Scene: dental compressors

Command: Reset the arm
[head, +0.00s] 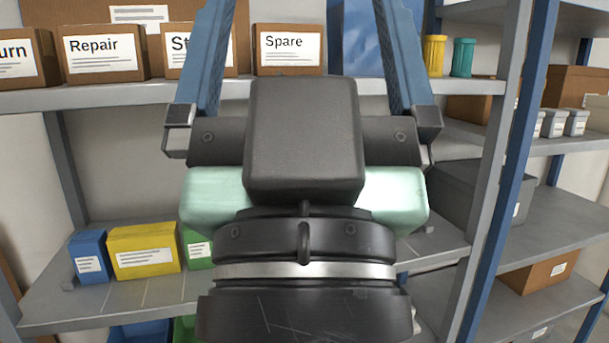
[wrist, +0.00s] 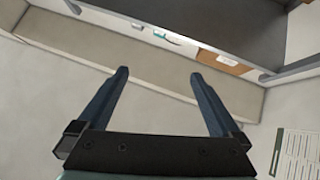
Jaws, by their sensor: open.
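My gripper fills the middle of the head view, raised in front of the shelving, with its two blue fingers spread apart and reaching up past the top edge. Its fingertips are cut off there. In the wrist view my gripper (wrist: 157,75) shows both fingers wide apart with nothing between them. Beyond the fingers are a pale wall or floor surface and a beige ledge (wrist: 175,88). My wrist hides the middle of the shelves in the head view.
Boxes labelled Repair (head: 105,52) and Spare (head: 289,50) stand on the upper shelf (head: 110,96). Blue (head: 88,257) and yellow (head: 145,250) bins sit on a lower shelf (head: 60,302). A blue post (head: 515,180) and side shelves stand at right.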

